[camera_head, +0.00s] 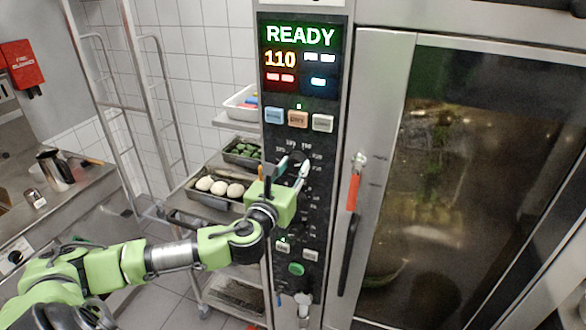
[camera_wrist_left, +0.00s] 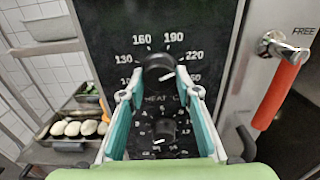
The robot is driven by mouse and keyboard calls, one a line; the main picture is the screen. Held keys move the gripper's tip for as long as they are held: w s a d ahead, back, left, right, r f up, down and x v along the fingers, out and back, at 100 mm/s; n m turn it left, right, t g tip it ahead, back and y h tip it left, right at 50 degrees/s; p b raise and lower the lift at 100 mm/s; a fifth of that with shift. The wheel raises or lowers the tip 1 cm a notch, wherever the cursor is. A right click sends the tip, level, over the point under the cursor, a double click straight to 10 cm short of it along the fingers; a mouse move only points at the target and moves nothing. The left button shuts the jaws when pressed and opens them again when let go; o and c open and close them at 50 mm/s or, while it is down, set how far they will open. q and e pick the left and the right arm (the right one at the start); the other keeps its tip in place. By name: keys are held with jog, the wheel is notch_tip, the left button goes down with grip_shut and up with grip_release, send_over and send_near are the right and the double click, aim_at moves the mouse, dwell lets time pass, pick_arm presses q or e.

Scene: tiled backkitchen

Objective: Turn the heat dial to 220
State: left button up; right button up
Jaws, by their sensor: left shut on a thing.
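The black heat dial (camera_wrist_left: 158,66) sits on the dark oven panel, ringed by the numbers 130, 160, 190 and 220. A number at its lower left is partly cut off by my finger. In the head view my left gripper (camera_head: 291,169) is at the panel and mostly hides the dial. The display (camera_head: 299,60) reads READY and 110. My right gripper is not in view.
A second dial (camera_wrist_left: 165,129) sits below, between my fingers in the wrist view. The oven door's red handle (camera_head: 354,190) is right of the panel. Coloured buttons (camera_head: 298,118) are above.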

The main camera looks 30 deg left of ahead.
pick_arm(q)
jog(key=shift+a+r, duration=0.1)
jog(key=shift+r, duration=0.15)
jog(key=o, duration=1.1)
jog(key=shift+c, duration=0.2)
jog(key=shift+w+f, duration=0.15)
jog(key=shift+f, duration=0.05)
jog(key=v, duration=1.2)
